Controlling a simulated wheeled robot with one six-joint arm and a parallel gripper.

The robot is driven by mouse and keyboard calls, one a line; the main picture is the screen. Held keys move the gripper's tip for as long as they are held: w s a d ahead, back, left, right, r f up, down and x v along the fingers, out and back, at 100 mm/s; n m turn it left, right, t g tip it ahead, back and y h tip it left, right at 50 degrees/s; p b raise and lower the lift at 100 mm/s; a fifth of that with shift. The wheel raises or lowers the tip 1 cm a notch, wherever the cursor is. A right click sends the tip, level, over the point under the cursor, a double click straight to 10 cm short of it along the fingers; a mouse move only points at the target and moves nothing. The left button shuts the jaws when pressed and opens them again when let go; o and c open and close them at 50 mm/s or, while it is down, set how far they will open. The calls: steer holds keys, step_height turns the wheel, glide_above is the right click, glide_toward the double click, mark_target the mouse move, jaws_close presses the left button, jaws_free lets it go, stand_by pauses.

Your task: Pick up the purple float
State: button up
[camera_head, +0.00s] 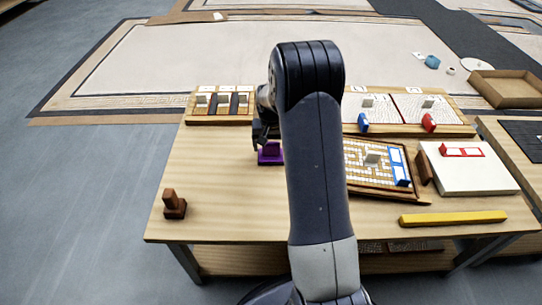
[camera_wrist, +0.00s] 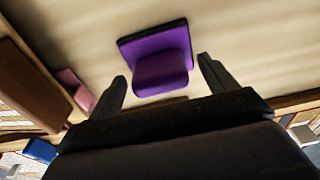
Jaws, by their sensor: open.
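The purple float (camera_head: 271,153) lies on the wooden table, just under my gripper (camera_head: 265,132). It has a flat base with a raised handle. In the wrist view the purple float (camera_wrist: 157,62) shows with its handle toward my gripper (camera_wrist: 163,85). The two fingers are apart, one on each side of the handle. In the head view my arm hides part of the table to the right of the float.
A brown float (camera_head: 175,206) stands at the table's front left. Tile panels line the back (camera_head: 220,118) and right (camera_head: 370,185). A yellow bar (camera_head: 453,218) lies at the front right, near a white board (camera_head: 480,180). The table's left middle is clear.

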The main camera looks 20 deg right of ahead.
mark_target(272, 143)
steer(key=shift+c, duration=0.2)
steer(key=c, duration=1.1)
step_height(272, 143, up, 10)
steer(key=p, duration=0.2)
steer(key=shift+p, duration=0.4)
steer(key=o, duration=0.5)
steer(key=c, duration=0.3)
steer(key=shift+d, duration=0.1)
